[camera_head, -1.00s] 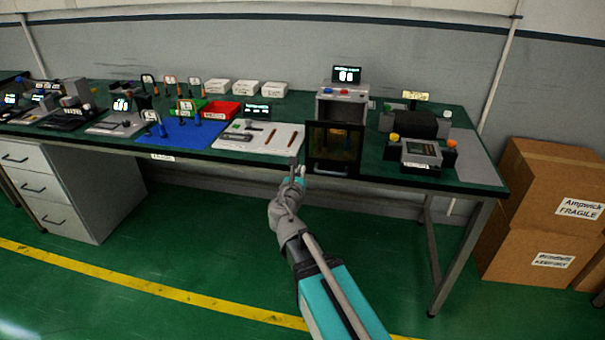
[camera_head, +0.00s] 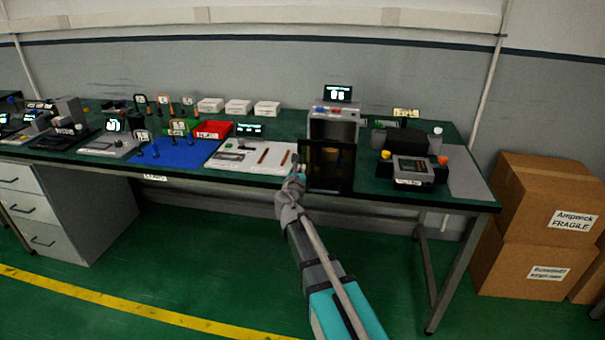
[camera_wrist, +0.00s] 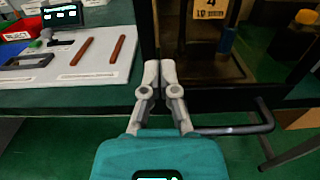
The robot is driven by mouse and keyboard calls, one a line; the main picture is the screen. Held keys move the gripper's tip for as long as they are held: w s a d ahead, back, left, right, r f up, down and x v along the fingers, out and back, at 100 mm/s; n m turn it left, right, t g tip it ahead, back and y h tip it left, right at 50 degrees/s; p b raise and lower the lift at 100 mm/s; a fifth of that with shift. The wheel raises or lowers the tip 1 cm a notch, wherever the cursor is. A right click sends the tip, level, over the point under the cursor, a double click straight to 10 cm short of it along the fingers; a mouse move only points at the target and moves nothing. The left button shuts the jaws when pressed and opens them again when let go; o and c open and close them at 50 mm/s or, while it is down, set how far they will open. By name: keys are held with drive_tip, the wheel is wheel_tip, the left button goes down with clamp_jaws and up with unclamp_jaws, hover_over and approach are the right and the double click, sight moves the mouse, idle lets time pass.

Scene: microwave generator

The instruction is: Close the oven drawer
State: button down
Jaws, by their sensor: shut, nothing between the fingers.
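The oven (camera_head: 345,128) is a grey box with red and blue buttons on top, at the back of the green bench. Its dark drawer front (camera_head: 326,178), with a see-through window, stands forward of the box at the bench's front edge, so the drawer is out. In the wrist view the black drawer frame (camera_wrist: 202,100) fills the right side, with a dark bar handle (camera_wrist: 262,128) low on it. My gripper (camera_head: 299,164) is at the front's left edge. In the wrist view its fingertips (camera_wrist: 161,68) are together and overlap the frame's left post; contact cannot be told.
A white board with brown rods (camera_head: 247,160) lies left of the drawer. A grey device with yellow and orange knobs (camera_head: 414,170) stands to its right. The bench's front edge runs below my gripper. Cardboard boxes (camera_head: 545,220) stand right on the floor.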

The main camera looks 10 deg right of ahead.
sight(303, 162)
drive_tip(key=x, duration=1.8)
drive_tip(key=shift+w, duration=0.4)
drive_tip(key=shift+d, duration=0.1)
drive_tip(key=shift+w, duration=0.1)
drive_tip(key=v, duration=1.4)
drive_tip(key=shift+s, duration=0.25)
